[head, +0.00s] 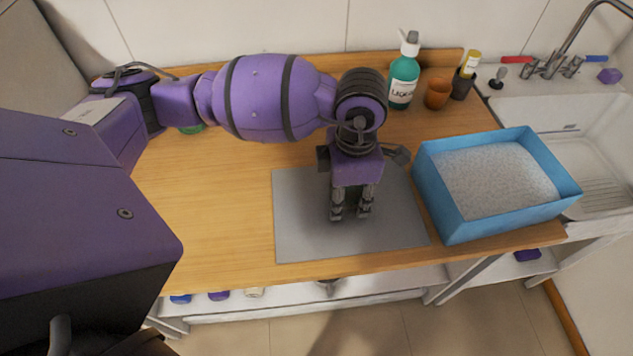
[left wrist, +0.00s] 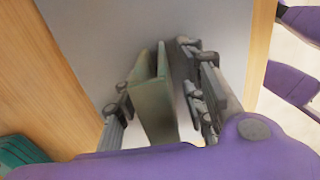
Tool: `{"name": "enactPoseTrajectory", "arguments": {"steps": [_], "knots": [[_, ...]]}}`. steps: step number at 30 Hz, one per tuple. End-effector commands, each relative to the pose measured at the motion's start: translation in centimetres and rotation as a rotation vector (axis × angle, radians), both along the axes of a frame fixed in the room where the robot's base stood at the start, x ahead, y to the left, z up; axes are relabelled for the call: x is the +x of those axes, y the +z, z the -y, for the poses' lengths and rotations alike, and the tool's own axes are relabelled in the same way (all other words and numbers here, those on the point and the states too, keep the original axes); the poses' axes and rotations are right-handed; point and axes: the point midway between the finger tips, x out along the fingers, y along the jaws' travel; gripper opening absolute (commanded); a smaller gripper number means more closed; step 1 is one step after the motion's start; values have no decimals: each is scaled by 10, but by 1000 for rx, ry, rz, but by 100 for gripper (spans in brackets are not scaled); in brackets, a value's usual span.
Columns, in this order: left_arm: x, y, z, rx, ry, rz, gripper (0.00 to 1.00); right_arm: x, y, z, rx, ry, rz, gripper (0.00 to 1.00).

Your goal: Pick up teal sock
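My left gripper (head: 350,214) points down over the grey mat (head: 295,230), fingers apart. In the left wrist view, a flat, folded-looking olive-green thing (left wrist: 155,100) stands between the fingers of my left gripper (left wrist: 157,85). I cannot tell whether they press on it, or whether it is the teal sock; it is not clear in the head view. A teal, ribbed-looking thing (left wrist: 22,152) shows at the lower left of the left wrist view. A green thing (head: 192,129) peeks out under my left arm in the head view, mostly hidden. My right gripper is out of view.
A blue box of pale grains (head: 450,215) stands right of the mat. Behind it are a green bottle (head: 403,75), an orange cup (head: 437,92) and a dark cup (head: 461,85). A sink (head: 590,150) is at the far right. The wooden top's (head: 220,235) left front is clear.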

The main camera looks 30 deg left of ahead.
Motion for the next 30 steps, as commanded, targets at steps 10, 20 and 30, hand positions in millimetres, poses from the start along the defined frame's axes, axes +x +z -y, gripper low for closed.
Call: {"name": "enactPoseTrajectory", "arguments": {"steps": [10,20,30], "knots": [[2,2,1,0,-1,5,0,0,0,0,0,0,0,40],[2,9,1,-1,-2,6,0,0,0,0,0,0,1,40],[-19,64,14,-5,-8,9,0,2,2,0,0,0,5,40]]}}
